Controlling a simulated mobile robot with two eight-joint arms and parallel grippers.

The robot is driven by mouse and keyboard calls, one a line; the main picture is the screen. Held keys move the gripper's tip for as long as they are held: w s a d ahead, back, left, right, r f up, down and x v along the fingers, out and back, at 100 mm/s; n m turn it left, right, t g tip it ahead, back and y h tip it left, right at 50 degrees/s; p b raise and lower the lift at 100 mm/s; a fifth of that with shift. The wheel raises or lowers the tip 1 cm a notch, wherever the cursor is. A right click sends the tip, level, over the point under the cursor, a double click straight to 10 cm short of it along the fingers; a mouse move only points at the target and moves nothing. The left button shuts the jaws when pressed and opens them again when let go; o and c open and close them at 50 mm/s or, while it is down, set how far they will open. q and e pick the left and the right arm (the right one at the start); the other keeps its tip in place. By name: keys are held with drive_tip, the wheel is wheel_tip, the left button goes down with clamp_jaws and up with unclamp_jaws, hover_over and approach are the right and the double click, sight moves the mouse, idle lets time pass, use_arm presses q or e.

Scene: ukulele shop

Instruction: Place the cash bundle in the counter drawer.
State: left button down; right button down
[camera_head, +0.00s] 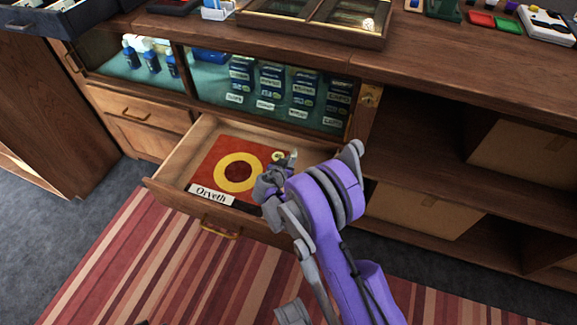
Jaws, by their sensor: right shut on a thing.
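The counter drawer (165,192) is pulled open below the glass display. Inside it lies a red panel (210,160) with a yellow ring, and a white "Orveth" label (211,195) shows at the front. My right gripper (281,170), on the purple arm, is over the right part of the drawer. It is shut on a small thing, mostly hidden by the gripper. A small pale yellow-green bit (280,156) shows at its tip; it may be the cash bundle, but I cannot tell for sure. My left gripper is not in view.
The wooden counter (440,65) runs above, with a display tray (330,38) near its edge. Open shelves (415,165) with boxes are right of the drawer. A closed drawer (135,110) is to the left. A striped rug (130,270) covers the floor in front.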

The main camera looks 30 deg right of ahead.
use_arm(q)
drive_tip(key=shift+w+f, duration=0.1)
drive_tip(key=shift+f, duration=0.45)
use_arm(e)
drive_tip(key=shift+w+a+f, duration=0.1)
drive_tip(key=shift+w+f, duration=0.05)
drive_tip(key=shift+f, duration=1.25)
drive_tip(key=shift+f+b, duration=0.15)
drive_tip(key=shift+b, duration=0.25)
drive_tip(key=c, duration=0.9)
unclamp_jaws()
drive_tip(key=shift+r, duration=0.2)
drive_tip(key=shift+s+a+r, duration=0.2)
drive_tip(key=shift+a, duration=0.05)
use_arm(q)
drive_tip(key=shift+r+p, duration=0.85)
drive_tip(key=shift+p, duration=0.05)
use_arm(e)
drive_tip(key=v, duration=0.6)
drive_tip(key=shift+s+a+r, duration=0.1)
drive_tip(key=shift+s+a, duration=0.15)
